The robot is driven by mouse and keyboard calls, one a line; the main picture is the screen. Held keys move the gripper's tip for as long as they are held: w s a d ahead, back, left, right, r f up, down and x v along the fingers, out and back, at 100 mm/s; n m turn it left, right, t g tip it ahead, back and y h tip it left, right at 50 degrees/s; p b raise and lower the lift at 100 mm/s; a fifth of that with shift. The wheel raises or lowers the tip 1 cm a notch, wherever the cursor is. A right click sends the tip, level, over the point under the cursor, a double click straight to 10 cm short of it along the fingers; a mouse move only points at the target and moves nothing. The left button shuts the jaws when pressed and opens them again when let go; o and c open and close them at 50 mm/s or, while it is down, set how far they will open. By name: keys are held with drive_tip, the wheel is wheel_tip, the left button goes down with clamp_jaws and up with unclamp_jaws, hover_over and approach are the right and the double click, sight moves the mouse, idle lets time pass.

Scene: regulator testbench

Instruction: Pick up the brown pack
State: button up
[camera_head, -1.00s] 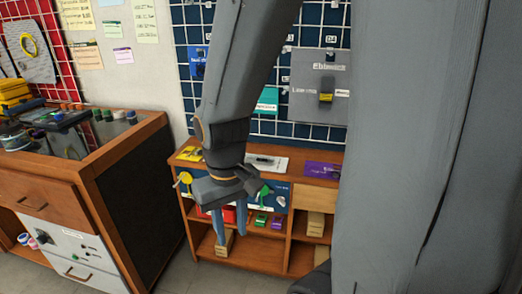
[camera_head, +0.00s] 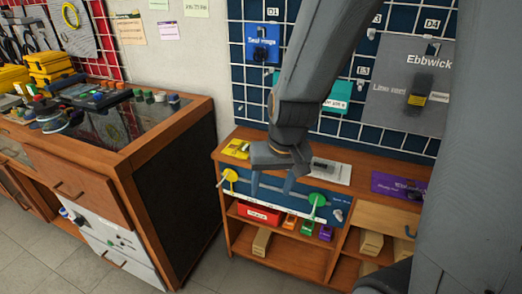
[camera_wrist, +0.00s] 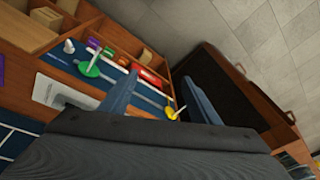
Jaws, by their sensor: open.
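Several brown packs stand on the low shelves of the wooden cabinet; I cannot tell which one is meant. One brown pack (camera_head: 262,241) is alone in the lower left compartment, and others (camera_head: 371,243) are in the right compartments. In the wrist view, a small brown pack (camera_wrist: 153,57) shows beyond the fingers, and larger ones (camera_wrist: 46,17) are at the upper left. My gripper (camera_head: 271,184) is open and empty in front of the cabinet's blue panel, above the lone pack and apart from it. Its two blue-grey fingers (camera_wrist: 160,100) also show in the wrist view.
The blue panel carries a yellow knob (camera_head: 229,178) and a green knob (camera_head: 317,200) that stick out near my gripper. A red box (camera_head: 263,213) and small coloured items share the upper shelf. A dark-sided workbench (camera_head: 175,180) stands left, with floor between.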

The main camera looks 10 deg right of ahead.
drive_tip(key=w+a+f+m+t+h, duration=0.1)
drive_tip(key=w+a+f+t, duration=0.15)
drive_tip(key=w, duration=0.45)
drive_tip(key=w+a+f+m+t, duration=0.1)
drive_tip(key=w+a+m+t, duration=0.15)
drive_tip(key=w, duration=0.55)
drive_tip(key=w+d+f+m+t+h, duration=0.1)
drive_tip(key=w+d+h, duration=0.1)
drive_tip(key=w+d, duration=0.1)
drive_tip(key=w+d+f+m+t+h, duration=0.1)
drive_tip(key=w+d+f+h, duration=0.1)
drive_tip(key=w+h, duration=0.1)
drive_tip(key=w+d+f+m+t+h, duration=0.1)
drive_tip(key=w+d+f+h, duration=0.1)
drive_tip(key=w, duration=0.3)
drive_tip(key=shift+w+d+f+t+h, duration=0.1)
drive_tip(key=shift+d+t+h, duration=0.25)
drive_tip(key=shift+d, duration=0.5)
drive_tip(key=c, duration=0.9)
